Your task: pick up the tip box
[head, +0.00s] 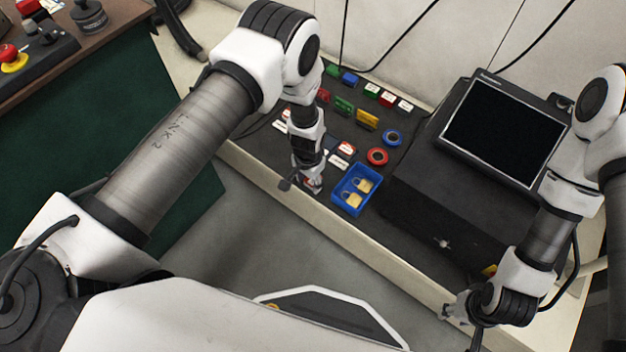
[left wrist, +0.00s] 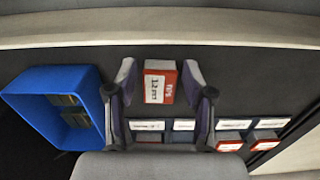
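The tip box (left wrist: 159,82) is a small red and white box with a printed label, on the dark bench mat. In the left wrist view my left gripper (left wrist: 159,76) is open, with one finger on each side of the box. Narrow gaps seem to show between box and fingers. In the head view the left gripper (head: 311,184) points down near the bench's front edge and mostly hides the box. My right gripper (head: 456,308) is low at the right, by the bench front; its finger opening is unclear.
A blue bin (head: 336,199) with padlocks stands beside the left gripper; it also shows in the left wrist view (left wrist: 22,92). More small labelled boxes (left wrist: 232,138) lie close by. Tape rolls (head: 377,156) and a dark cabinet with a monitor (head: 503,132) are further right.

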